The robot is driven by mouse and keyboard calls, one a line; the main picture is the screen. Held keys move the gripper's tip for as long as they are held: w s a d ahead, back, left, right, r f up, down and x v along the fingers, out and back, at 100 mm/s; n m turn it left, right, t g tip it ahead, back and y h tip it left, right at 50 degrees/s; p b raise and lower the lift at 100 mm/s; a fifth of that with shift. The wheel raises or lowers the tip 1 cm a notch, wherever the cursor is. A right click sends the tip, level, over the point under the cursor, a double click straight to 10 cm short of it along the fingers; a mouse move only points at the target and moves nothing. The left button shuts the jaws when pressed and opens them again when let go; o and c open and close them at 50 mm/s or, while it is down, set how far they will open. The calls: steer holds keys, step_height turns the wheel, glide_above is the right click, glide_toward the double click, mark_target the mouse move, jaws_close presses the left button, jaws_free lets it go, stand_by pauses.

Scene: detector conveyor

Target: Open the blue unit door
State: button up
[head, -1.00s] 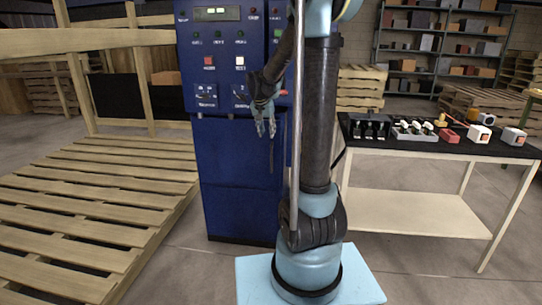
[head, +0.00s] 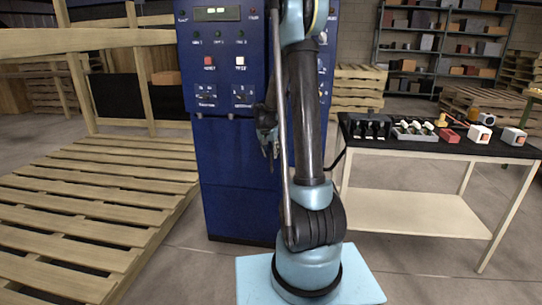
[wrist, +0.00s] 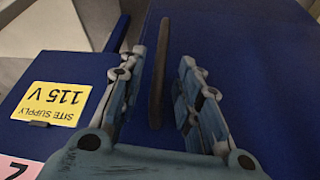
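The blue unit (head: 235,180) stands upright behind my arm, with its control panel on top and a plain lower front. In the wrist view a blue door panel (wrist: 240,60) fills much of the picture. A dark, narrow bar handle (wrist: 160,70) runs along it. My gripper (wrist: 158,68) is open, with one finger on each side of the handle and a gap on both sides. In the head view my gripper (head: 269,147) is small and dark in front of the lower front, and it hides most of the handle there.
A yellow "SITE SUPPLY 115 V" label (wrist: 52,103) shows left of my gripper. Wooden pallets (head: 90,215) lie on the left. A table (head: 440,150) with several small devices stands on the right. Shelves (head: 440,50) stand behind. Floor in front is clear.

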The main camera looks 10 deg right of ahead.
steer(key=shift+x, duration=0.8)
jaws_close()
